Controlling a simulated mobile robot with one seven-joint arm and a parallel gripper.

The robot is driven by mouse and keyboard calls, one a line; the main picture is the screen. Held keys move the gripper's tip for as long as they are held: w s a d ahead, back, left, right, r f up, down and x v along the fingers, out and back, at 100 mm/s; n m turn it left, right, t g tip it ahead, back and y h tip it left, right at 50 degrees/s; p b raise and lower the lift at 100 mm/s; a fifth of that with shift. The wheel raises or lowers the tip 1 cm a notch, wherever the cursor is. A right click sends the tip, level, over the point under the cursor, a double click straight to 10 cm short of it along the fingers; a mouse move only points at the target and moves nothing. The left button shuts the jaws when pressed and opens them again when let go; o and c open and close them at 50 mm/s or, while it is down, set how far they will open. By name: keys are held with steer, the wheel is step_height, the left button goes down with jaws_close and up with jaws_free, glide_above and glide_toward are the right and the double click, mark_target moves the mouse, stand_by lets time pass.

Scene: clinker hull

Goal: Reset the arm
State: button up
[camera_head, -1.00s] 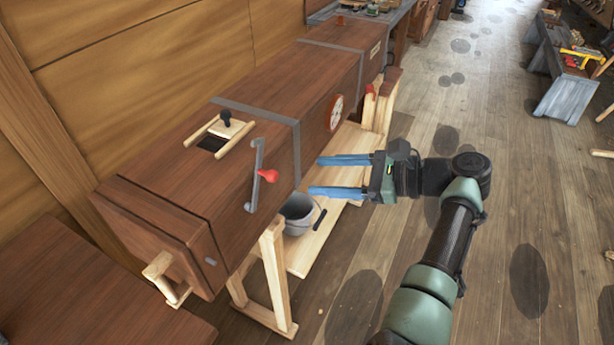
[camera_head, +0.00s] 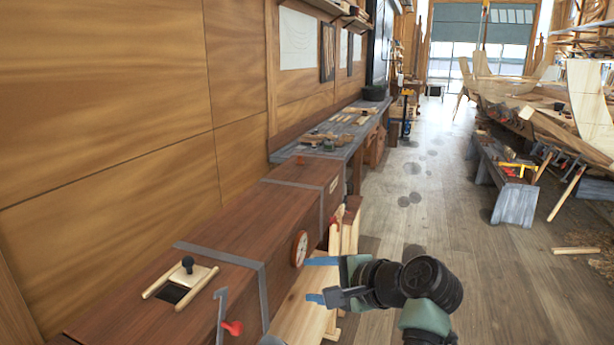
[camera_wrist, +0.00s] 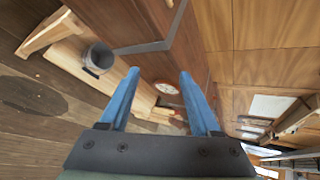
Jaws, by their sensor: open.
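My gripper (camera_head: 314,279) is in the lower middle of the head view, to the right of a long wooden steam box. Its two blue fingers are apart with nothing between them, and they point left toward the box. In the wrist view my gripper (camera_wrist: 160,85) also shows its fingers spread and empty. My arm comes up from the bottom right of the head view and is bent. No contact between the fingers and the box can be made out.
The wooden box (camera_head: 235,225) has a round dial (camera_head: 300,248) and a red-handled lever (camera_head: 231,328). A grey bucket (camera_wrist: 98,58) stands below it in the wrist view. A workbench (camera_head: 345,130) is behind, and a boat hull (camera_head: 530,110) at right. The floor (camera_head: 430,205) between is clear.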

steer(key=s+r+n+t+h, duration=0.25)
steer(key=r+n+t, duration=0.2)
steer(key=r, duration=0.65)
steer(key=s+r+n+t+h, duration=0.25)
steer(key=r+t, duration=0.25)
steer(key=r, duration=0.6)
steer(key=s+a+r+n+t+h, duration=0.1)
steer(key=s+r+n+t+h, duration=0.2)
steer(key=s+r, duration=1.4)
steer(key=s+n+t, duration=0.2)
steer(key=n+t, duration=0.1)
steer(key=t, duration=0.3)
steer(key=shift+s+a+r, duration=0.3)
steer(key=shift+s, duration=0.1)
